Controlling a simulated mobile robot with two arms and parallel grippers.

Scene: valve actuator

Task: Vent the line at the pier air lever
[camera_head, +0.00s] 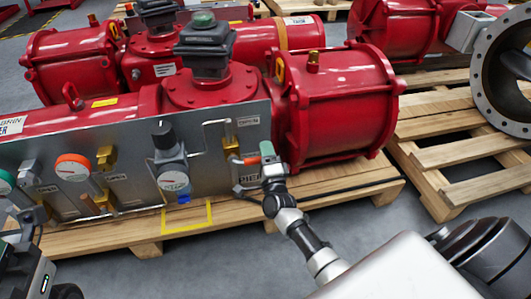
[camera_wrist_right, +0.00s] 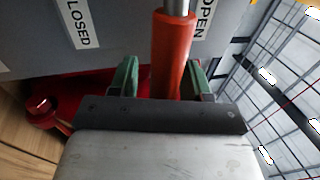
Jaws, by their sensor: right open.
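The air lever has an orange-red cylindrical handle (camera_wrist_right: 172,55) on a metal stem. In the head view the handle (camera_head: 246,160) is small and sits at the right end of the grey panel (camera_head: 215,185). My right gripper (camera_wrist_right: 165,80) is open, with one green-padded finger on each side of the handle; I cannot tell whether either touches it. In the head view the right gripper (camera_head: 268,160) is in front of the panel's right end. A "CLOSED" label (camera_wrist_right: 78,22) and an "OPEN" label (camera_wrist_right: 202,18) flank the handle. My left arm shows at the lower left; its fingers are unclear.
The panel carries an orange-rimmed gauge (camera_head: 73,167), a regulator (camera_head: 168,150) and brass fittings. The red actuator (camera_head: 335,105) rests on a wooden pallet (camera_head: 250,210). Another pallet (camera_head: 450,150) bears a large flange at right. Grey floor is clear in front.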

